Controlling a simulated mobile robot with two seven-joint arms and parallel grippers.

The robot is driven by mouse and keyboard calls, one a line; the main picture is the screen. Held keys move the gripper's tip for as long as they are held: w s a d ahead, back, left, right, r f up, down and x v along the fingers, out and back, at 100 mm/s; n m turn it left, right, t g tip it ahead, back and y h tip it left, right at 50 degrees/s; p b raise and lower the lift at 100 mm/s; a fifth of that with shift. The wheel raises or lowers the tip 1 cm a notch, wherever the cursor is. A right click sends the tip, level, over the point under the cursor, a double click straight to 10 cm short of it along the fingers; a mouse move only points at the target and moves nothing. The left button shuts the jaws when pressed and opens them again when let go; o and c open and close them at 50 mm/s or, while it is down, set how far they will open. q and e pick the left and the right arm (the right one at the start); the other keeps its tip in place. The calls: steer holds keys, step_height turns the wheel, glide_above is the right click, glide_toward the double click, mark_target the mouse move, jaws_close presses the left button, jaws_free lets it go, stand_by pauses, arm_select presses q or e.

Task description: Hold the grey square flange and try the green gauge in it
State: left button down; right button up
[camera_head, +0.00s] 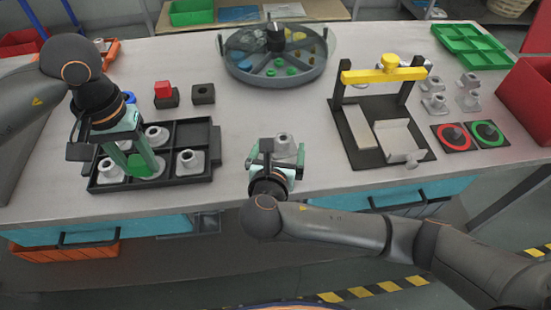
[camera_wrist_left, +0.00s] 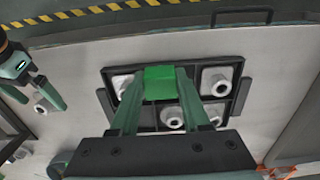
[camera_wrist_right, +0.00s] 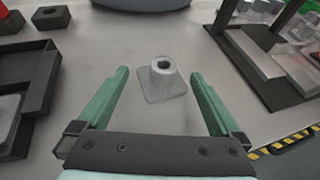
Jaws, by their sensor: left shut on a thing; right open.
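The grey square flange (camera_head: 284,147) stands upright on the bench, with a square base and a round hollow neck. It also shows in the right wrist view (camera_wrist_right: 163,82). My right gripper (camera_head: 275,157) is open at it, its fingers on either side in the right wrist view (camera_wrist_right: 160,90), with clear gaps. My left gripper (camera_head: 140,158) is shut on the green gauge (camera_wrist_left: 159,82), a green block, over the black tray (camera_wrist_left: 215,62). The gauge also shows in the head view (camera_head: 138,166). Its height above the tray is hard to tell.
The divided tray holds several grey flanges (camera_head: 189,161). A red block (camera_head: 162,87) sits on a black holder; beside it is an empty black holder (camera_head: 203,93). A black fixture with a yellow handle (camera_head: 385,73), red-ringed (camera_head: 453,137) and green-ringed pads (camera_head: 488,133) stand right.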

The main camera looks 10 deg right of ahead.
mark_target(281, 147)
steer(key=shift+x, duration=1.75)
steer(key=shift+s+f, duration=0.1)
steer(key=c, duration=1.3)
